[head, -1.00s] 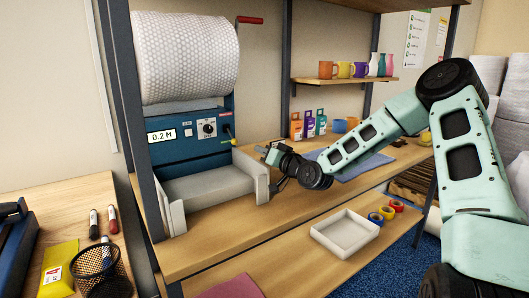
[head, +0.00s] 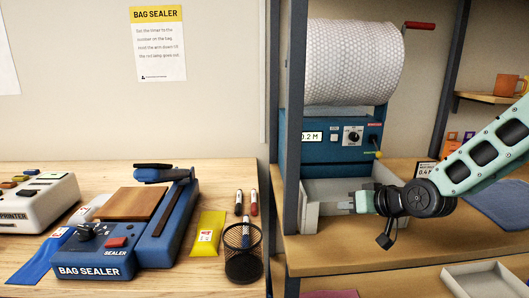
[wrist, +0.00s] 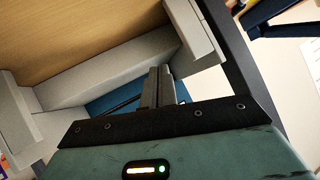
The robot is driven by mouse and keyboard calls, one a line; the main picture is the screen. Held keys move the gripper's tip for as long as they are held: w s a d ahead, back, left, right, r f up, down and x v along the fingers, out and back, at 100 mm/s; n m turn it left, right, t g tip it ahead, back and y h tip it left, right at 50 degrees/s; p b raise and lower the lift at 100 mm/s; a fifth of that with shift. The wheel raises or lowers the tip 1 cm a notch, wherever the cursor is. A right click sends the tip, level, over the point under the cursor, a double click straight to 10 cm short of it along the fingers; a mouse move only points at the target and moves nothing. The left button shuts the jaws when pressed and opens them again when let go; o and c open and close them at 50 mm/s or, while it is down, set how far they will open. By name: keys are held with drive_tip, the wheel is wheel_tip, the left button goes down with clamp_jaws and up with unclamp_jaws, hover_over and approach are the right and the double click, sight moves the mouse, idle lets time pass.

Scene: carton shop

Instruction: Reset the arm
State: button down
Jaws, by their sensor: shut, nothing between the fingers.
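My gripper (head: 345,204) is shut and empty at the end of my pale green arm, which reaches in from the right in the head view. It is in front of the grey tray (head: 310,217) of the blue bubble-wrap dispenser (head: 330,150); I cannot tell whether it touches it. In the wrist view my gripper's fingers (wrist: 158,88) are together, with the grey tray (wrist: 110,78) behind them.
A blue bag sealer (head: 165,235), a pen basket (head: 243,252), a yellow packet (head: 207,233) and a label printer (head: 35,205) are on the left bench. A dark post (head: 291,120) stands between bench and shelf. A white tray (head: 485,280) is on the lower shelf.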

drive_tip(key=s+a+n+g+h+p, duration=0.1)
drive_tip(key=s+a+n+g, duration=0.2)
drive_tip(key=s, duration=0.4)
drive_tip(key=s+a+g+h, duration=0.1)
drive_tip(key=s+a+g, duration=0.1)
drive_tip(key=s+a, duration=0.4)
drive_tip(key=s+d+r+n+g+h+p, duration=0.1)
drive_tip(key=s+r+g, duration=0.1)
drive_tip(key=s, duration=0.9)
drive_tip(key=s+r+n+g+h+p, duration=0.1)
drive_tip(key=s+r+g+h, duration=0.1)
drive_tip(key=s, duration=1)
drive_tip(key=shift+d+r+g, duration=0.35)
drive_tip(key=shift+r+g, duration=0.15)
drive_tip(key=shift+r, duration=0.15)
